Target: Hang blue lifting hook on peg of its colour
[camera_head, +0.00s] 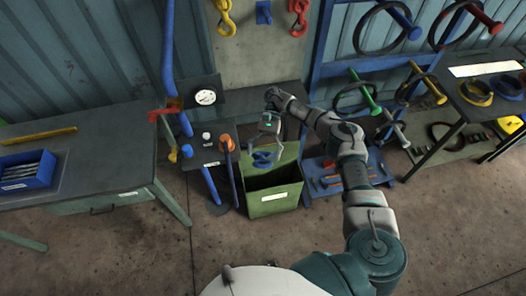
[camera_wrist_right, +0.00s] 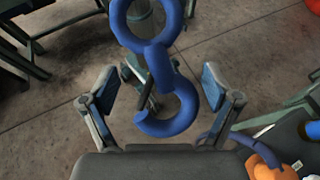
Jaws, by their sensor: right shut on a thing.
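The blue lifting hook (camera_head: 263,160) is in my right gripper (camera_head: 268,134), which is shut on it. In the head view they are over the green bin, with the hook below the fingers. In the right wrist view the hook (camera_wrist_right: 170,112), with its round eye at the top, is between the two fingers of the gripper (camera_wrist_right: 160,88). A blue peg (camera_head: 264,12) is on the grey panel at the top, with no hook seen on it. My left gripper is not in view.
A yellow hook (camera_head: 225,18) and a red hook (camera_head: 298,20) hang either side of the blue peg. The open green bin (camera_head: 272,200) stands under my right gripper. A dial gauge (camera_head: 205,97) and blue pipe (camera_head: 168,45) stand left. A rack with rings (camera_head: 385,60) is right.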

